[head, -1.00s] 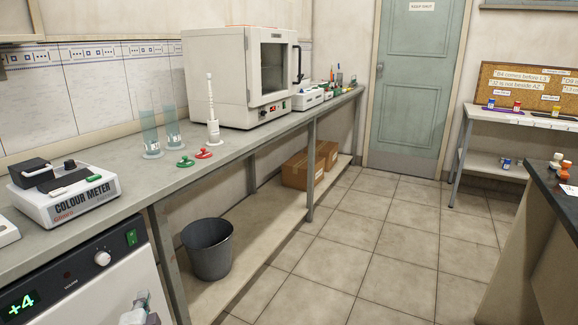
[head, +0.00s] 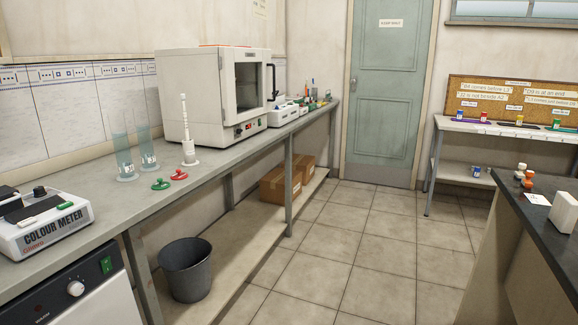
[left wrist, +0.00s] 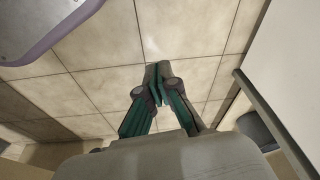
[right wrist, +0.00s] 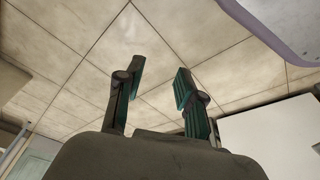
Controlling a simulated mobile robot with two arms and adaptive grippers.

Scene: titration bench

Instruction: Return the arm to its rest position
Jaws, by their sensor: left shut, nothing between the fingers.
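My left gripper (left wrist: 158,82) shows in the left wrist view with its fingertips together and nothing between them, above bare floor tiles. My right gripper (right wrist: 160,82) shows in the right wrist view with its fingers apart and empty, also over bare floor. Neither gripper shows in the head view now.
A long grey bench (head: 215,178) along the left wall holds a colour meter (head: 45,225), glass cylinders and a white oven (head: 212,95). A bin (head: 186,270) and cardboard boxes (head: 282,190) are below. A dark-topped counter (head: 520,212) is at right. The tiled floor (head: 340,255) between is clear.

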